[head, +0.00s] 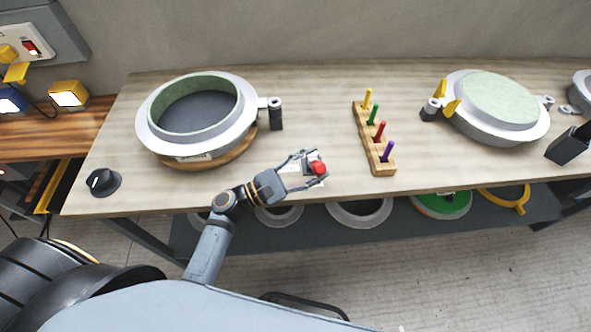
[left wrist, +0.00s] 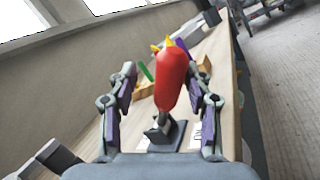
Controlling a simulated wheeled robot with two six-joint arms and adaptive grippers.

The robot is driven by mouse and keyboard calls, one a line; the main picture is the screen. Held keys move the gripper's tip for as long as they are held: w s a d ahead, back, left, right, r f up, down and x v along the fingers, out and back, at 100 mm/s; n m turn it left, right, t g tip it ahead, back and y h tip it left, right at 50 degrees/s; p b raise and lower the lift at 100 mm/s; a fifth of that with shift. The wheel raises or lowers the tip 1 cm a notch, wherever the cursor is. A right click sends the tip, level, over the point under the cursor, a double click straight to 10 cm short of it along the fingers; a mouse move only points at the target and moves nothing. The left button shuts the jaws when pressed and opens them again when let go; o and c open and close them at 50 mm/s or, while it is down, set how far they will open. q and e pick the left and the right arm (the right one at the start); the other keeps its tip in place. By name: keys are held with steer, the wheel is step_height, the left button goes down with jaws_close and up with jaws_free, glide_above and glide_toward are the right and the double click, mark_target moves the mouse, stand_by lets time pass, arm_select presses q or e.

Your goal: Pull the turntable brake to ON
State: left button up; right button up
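The turntable brake is a lever with a red grip (head: 318,168) on a small grey base, near the front edge of the bench. In the left wrist view the red grip (left wrist: 172,80) stands up from its dark base (left wrist: 165,135). My left gripper (head: 310,167) is around the grip. Its two fingers (left wrist: 160,105) stand apart on either side, with gaps between them and the grip. White labels (left wrist: 196,135) lie by the base; their lettering is too small to read. The wooden turntable (head: 235,155) sits under a round mould (head: 150,130). My right gripper is not in view.
A wooden rack (head: 362,130) with several coloured pegs stands right of the brake. A second round mould (head: 490,130) sits further right. A black knob (head: 103,182) is at the bench's left end. Bench surface between the left mould and rack is mostly clear.

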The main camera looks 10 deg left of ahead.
arm_select(q)
steer(key=v, duration=1)
steer(key=shift+s+a, duration=0.1)
steer(key=shift+a, duration=0.1)
